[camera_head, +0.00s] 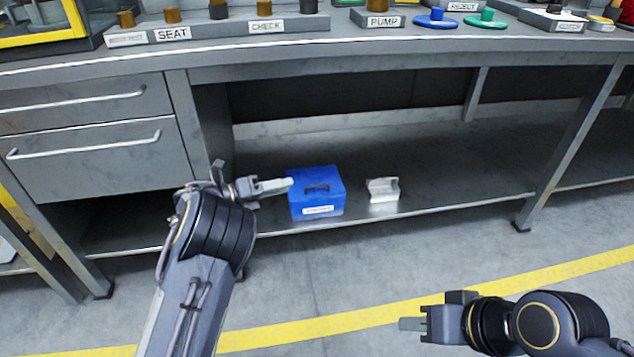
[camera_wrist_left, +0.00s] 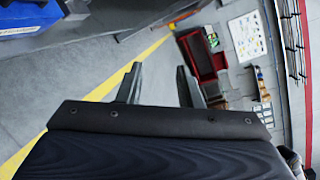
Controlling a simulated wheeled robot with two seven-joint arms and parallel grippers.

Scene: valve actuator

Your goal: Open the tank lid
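Part of a blue thing, likely this box (camera_wrist_left: 28,14), shows at the upper left of the left wrist view. My left gripper (camera_head: 284,187) is just left of the box, close to its upper left edge; whether it touches is unclear. Its fingers stand apart and empty in the left wrist view (camera_wrist_left: 160,82). My right gripper (camera_head: 410,325) is low over the floor, seen edge-on, away from the box.
The lower shelf (camera_head: 450,180) is clear right of a small light-grey block (camera_head: 382,190) beside the box. The workbench top (camera_head: 350,38) overhangs the shelf and bears labelled parts racks. Drawers (camera_head: 90,147) stand at left, and a bench leg (camera_head: 575,145) at right.

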